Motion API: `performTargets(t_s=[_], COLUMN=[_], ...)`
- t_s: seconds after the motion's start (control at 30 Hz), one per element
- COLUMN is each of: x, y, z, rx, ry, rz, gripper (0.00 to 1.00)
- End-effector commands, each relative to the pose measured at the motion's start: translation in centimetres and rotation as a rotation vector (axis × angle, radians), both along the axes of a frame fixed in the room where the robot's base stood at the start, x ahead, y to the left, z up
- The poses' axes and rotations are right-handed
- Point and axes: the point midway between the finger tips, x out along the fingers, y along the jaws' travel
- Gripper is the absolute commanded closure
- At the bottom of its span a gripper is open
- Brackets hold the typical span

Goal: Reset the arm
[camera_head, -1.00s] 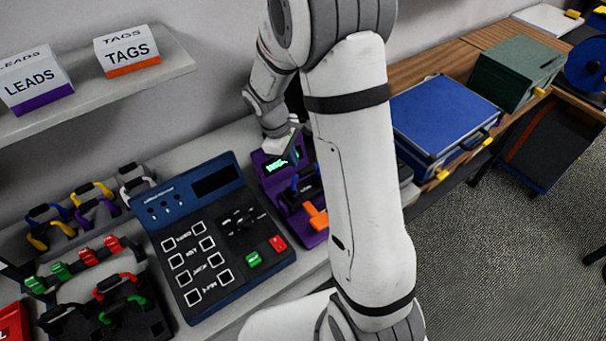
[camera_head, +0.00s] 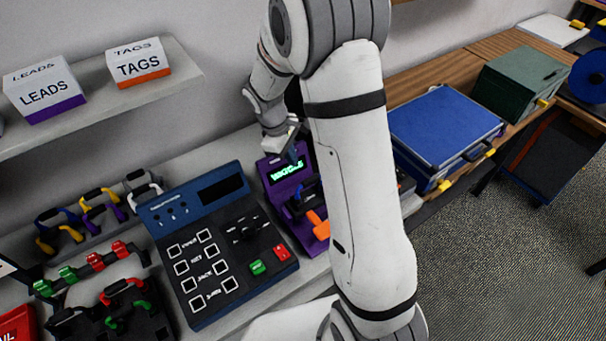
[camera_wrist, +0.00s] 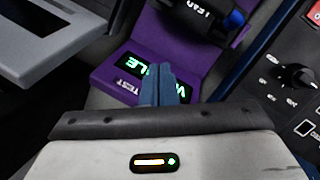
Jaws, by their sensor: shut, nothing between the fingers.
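My gripper (camera_wrist: 163,92) shows in the wrist view as two blue fingers, shut with nothing between them. It hangs over the purple tester (camera_wrist: 120,75), in front of the tester's lit green display. In the head view the purple tester (camera_head: 283,176) stands on the grey bench, with green text on its screen and an orange lever (camera_head: 317,224). My arm hides the tester's right side there. My gripper (camera_head: 295,152) is small in the head view, just above the tester's screen. I cannot tell whether the fingers touch it.
A blue console (camera_head: 205,262) with square buttons stands left of the tester. Racks of coloured cables (camera_head: 90,222) lie further left. A shelf (camera_head: 180,90) holds the LEADS box (camera_head: 45,90) and TAGS box (camera_head: 138,64). A blue case (camera_head: 440,125) and green box (camera_head: 515,70) stand right.

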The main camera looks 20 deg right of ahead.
Motion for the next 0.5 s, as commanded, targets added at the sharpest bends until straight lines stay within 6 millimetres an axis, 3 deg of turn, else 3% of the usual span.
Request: performTargets(t_s=[0.27,0.37,0.5], x=[-0.2,-1.0,-3.4], y=[-0.1,-0.2,-0.7], z=[0.4,1.9,5.5], rx=[0.003,0.015,0.048], ry=[-0.007,-0.034,-0.105], rz=[-0.011,-0.052,-0.165], gripper=[1.0,1.0,1.0])
